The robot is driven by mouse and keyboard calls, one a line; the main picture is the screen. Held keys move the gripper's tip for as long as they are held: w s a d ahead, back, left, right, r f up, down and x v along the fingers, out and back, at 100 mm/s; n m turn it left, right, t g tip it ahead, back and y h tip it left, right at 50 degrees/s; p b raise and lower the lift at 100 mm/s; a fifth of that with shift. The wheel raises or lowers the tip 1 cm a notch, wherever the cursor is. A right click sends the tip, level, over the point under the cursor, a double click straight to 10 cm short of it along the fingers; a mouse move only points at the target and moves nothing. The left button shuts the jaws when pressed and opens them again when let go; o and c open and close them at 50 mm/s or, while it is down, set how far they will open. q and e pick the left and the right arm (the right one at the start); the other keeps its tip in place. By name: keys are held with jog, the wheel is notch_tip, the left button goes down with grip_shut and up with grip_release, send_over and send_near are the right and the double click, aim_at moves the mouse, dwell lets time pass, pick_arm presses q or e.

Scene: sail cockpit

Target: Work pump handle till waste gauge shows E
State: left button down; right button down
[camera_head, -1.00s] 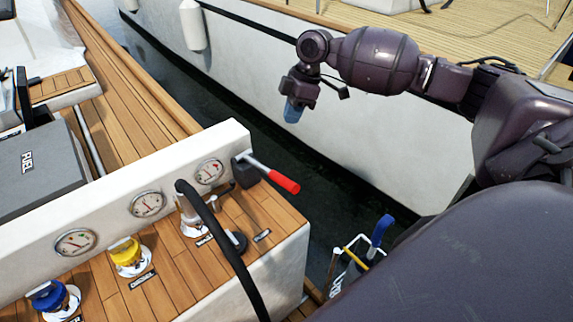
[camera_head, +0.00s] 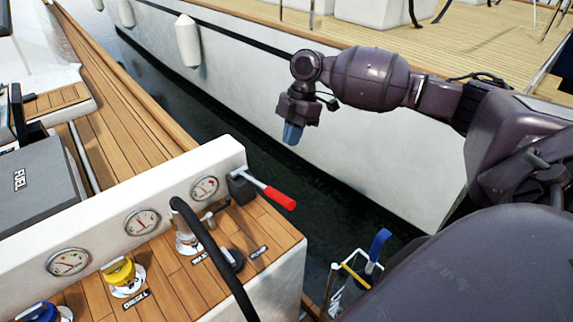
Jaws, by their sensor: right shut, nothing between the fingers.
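The pump handle with its red grip (camera_head: 280,199) sticks out to the right from a dark grey pump body (camera_head: 242,188) at the right end of the white panel. The waste gauge is probably the rightmost round dial (camera_head: 205,189), above the fitting with a black hose; its needle reading is too small to tell. My right gripper (camera_head: 292,134) hangs over the dark water, above the red grip and apart from it. It is shut, with blue fingertips and nothing held. My left gripper is not in view.
A black hose (camera_head: 213,252) rises from the deck fitting and runs down in front of the panel. Two more gauges (camera_head: 142,222) and a yellow diesel cap (camera_head: 118,273) are to the left. A grey fuel box (camera_head: 38,190) stands behind. A caddy with a blue-handled item (camera_head: 378,245) is at lower right.

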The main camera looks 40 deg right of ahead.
aim_at(281, 194)
jog(key=x, duration=1.1)
jog(key=shift+s+f, duration=0.25)
jog(key=shift+f, duration=0.2)
jog(key=shift+s+a+f, duration=0.1)
jog(key=shift+s+f, duration=0.05)
jog(key=shift+f, duration=0.6)
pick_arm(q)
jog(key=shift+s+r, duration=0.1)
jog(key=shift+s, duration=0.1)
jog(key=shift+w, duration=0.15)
pick_arm(e)
jog(key=shift+f, duration=0.1)
